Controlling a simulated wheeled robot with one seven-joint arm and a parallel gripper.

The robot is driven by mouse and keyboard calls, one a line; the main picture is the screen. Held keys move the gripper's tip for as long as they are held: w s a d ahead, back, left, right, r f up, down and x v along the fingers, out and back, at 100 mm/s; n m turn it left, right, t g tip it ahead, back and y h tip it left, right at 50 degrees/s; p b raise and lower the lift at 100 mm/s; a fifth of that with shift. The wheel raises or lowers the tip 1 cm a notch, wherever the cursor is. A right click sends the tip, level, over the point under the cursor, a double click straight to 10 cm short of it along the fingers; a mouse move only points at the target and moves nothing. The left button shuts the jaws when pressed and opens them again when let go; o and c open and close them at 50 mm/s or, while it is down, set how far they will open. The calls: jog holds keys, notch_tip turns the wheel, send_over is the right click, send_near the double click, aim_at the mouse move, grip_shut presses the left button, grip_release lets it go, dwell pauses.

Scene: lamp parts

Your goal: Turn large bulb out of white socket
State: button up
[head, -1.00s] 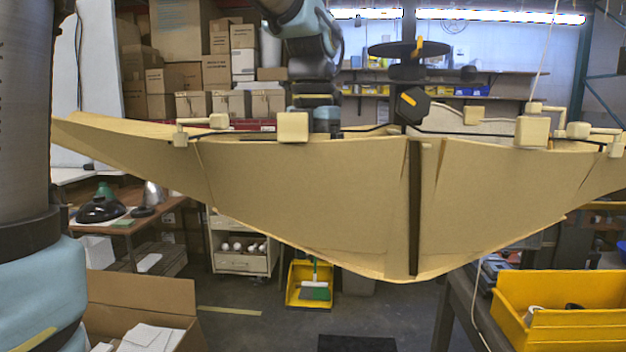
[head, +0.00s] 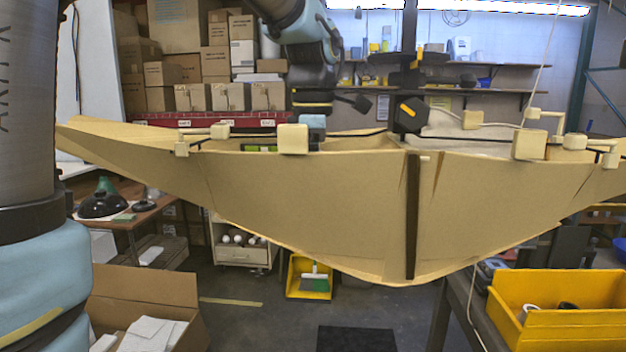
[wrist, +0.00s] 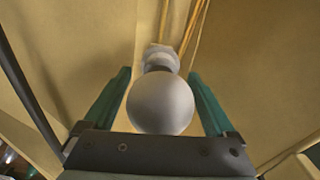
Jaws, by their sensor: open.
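In the wrist view the large bulb (wrist: 160,104) is a round, frosted white globe. It joins the white socket (wrist: 161,57) at its far end. My gripper (wrist: 162,88) is open, with one green finger on each side of the globe. I see gaps between both fingers and the bulb, so it is not held. In the head view my arm reaches behind the big tan shade (head: 260,200). The shade's front wall hides my gripper, the bulb and the socket there.
The shade spans the head view, with cream blocks (head: 293,138) and a black hub (head: 408,113) along its rim. A yellow bin (head: 560,325) stands at lower right and an open cardboard box (head: 140,310) at lower left. Shelves of boxes line the back.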

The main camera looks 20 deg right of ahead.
jog(key=m, duration=0.2)
jog(key=shift+m, duration=0.3)
jog(key=m+p, duration=0.1)
jog(key=m, duration=0.2)
jog(key=shift+r, duration=0.1)
jog(key=m+p, duration=0.1)
jog(key=m, duration=0.2)
jog(key=shift+m, duration=0.4)
jog(key=shift+c, duration=0.3)
jog(key=c, duration=0.9)
jog(key=n, duration=0.4)
jog(key=shift+n+p, duration=0.3)
jog(key=shift+p, duration=0.05)
jog(key=shift+n, duration=1.1)
